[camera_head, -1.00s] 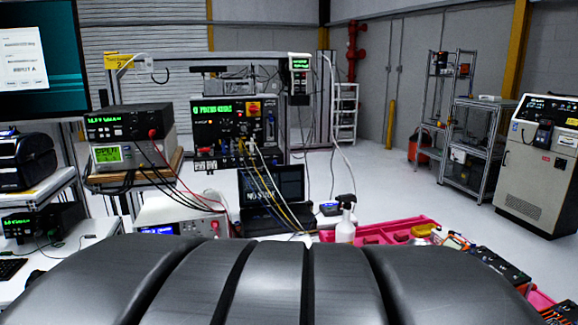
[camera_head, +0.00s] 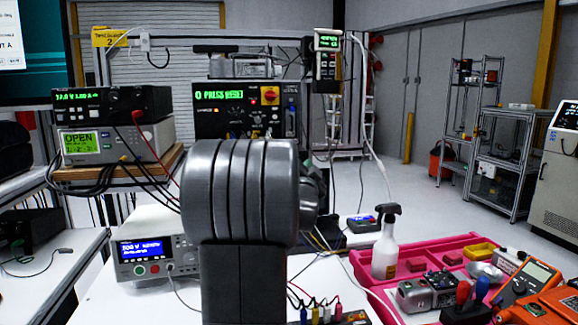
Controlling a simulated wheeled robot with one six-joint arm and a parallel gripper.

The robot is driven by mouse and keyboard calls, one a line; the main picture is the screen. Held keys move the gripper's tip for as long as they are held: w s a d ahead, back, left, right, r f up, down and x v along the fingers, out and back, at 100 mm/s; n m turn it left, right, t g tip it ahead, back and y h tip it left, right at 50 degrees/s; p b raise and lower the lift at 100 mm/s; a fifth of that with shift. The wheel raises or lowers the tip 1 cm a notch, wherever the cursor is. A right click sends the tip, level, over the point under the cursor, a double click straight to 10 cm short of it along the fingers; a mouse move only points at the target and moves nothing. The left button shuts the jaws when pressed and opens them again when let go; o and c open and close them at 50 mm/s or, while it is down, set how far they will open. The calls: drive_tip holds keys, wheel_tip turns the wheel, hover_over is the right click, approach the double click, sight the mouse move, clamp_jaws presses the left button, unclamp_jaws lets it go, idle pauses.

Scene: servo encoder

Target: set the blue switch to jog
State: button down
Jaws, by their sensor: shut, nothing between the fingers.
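A black control panel (camera_head: 232,119) with a green "PRESS RESET" readout stands at the back centre of the bench. It carries a red knob on a yellow plate (camera_head: 270,95) and a row of small controls. I cannot make out a blue switch for certain; the controls are small, and my arm covers the panel's lower part. My own grey arm link stands upright in the middle of the view, in front of the panel. My gripper's fingers do not show; they are hidden behind the arm or out of view.
Stacked instruments (camera_head: 110,140) stand on a wooden shelf at left, with a white power supply (camera_head: 152,258) below. A pink tray (camera_head: 408,249) at right holds a spray bottle (camera_head: 386,243) and tools. A hanging pendant (camera_head: 327,62) is right of the panel. Cables cross the bench.

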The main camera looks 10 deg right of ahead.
drive_tip(key=shift+s+r, duration=0.1)
drive_tip(key=shift+s, duration=0.05)
drive_tip(key=w+p, duration=0.1)
drive_tip(key=w, duration=0.2)
drive_tip(key=w+p, duration=0.1)
drive_tip(key=w, duration=0.2)
drive_tip(key=w+p, duration=0.1)
drive_tip(key=w, duration=0.2)
drive_tip(key=shift+w+d+r, duration=0.1)
drive_tip(key=shift+w+d, duration=0.15)
drive_tip(key=shift+d, duration=0.1)
drive_tip(key=shift+a+f, duration=0.3)
drive_tip(key=shift+f, duration=0.1)
